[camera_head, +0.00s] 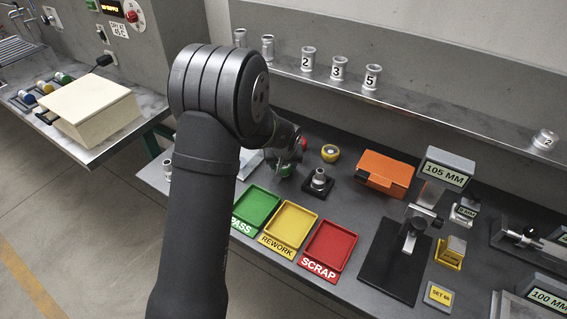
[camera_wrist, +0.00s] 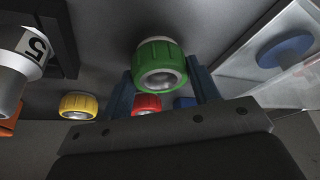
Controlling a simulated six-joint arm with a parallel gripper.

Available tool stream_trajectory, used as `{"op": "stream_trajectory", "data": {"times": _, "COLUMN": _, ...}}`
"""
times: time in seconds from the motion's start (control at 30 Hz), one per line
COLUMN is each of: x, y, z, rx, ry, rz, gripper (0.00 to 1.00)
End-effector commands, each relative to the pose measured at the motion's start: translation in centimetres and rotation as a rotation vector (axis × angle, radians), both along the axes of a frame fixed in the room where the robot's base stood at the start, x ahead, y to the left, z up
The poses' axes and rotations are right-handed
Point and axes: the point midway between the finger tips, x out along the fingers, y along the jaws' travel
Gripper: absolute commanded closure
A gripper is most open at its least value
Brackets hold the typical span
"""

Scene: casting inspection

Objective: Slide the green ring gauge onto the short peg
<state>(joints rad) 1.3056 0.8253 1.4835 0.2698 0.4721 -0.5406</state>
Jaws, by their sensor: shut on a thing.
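The green ring gauge (camera_wrist: 158,55) sits between the two blue fingers of my gripper (camera_wrist: 163,78) in the wrist view, its silver bore facing the camera. My gripper is shut on it. In the head view the green ring gauge (camera_head: 286,170) shows as a small patch below my wrist, mostly covered by it. I cannot make out the short peg for certain. A blue round piece (camera_wrist: 285,50) lies by a pale grey board at right in the wrist view; I cannot tell whether it belongs to a peg.
A yellow ring (camera_head: 330,153) and a red ring (camera_wrist: 147,104) are near my gripper. A silver casting (camera_head: 319,178) stands on a black base to its right. Green, yellow and red (camera_head: 330,246) trays lie in front. An orange box (camera_head: 384,172) is further right.

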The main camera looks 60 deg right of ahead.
Motion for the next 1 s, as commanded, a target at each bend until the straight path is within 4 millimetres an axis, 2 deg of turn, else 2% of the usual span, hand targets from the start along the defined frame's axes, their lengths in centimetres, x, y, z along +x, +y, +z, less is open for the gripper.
{"op": "stream_trajectory", "data": {"times": 0.3, "x": 0.0, "y": 0.0, "z": -0.5, "rx": 0.000, "ry": 0.000, "rz": 0.000, "gripper": 0.69}}
{"op": "stream_trajectory", "data": {"times": 0.33, "x": 0.0, "y": 0.0, "z": -0.5, "rx": 0.000, "ry": 0.000, "rz": 0.000, "gripper": 0.41}}
{"op": "stream_trajectory", "data": {"times": 0.43, "x": 0.0, "y": 0.0, "z": -0.5, "rx": 0.000, "ry": 0.000, "rz": 0.000, "gripper": 0.21}}
{"op": "stream_trajectory", "data": {"times": 0.47, "x": 0.0, "y": 0.0, "z": -0.5, "rx": 0.000, "ry": 0.000, "rz": 0.000, "gripper": 0.20}}
{"op": "stream_trajectory", "data": {"times": 0.77, "x": 0.0, "y": 0.1, "z": -0.4, "rx": 0.001, "ry": 0.001, "rz": 0.000, "gripper": 0.20}}
{"op": "stream_trajectory", "data": {"times": 0.87, "x": -0.2, "y": 0.3, "z": 0.2, "rx": 0.000, "ry": 0.000, "rz": 0.000, "gripper": 0.20}}
{"op": "stream_trajectory", "data": {"times": 1.0, "x": -0.6, "y": 0.8, "z": 2.0, "rx": -0.001, "ry": -0.001, "rz": -0.001, "gripper": 0.20}}
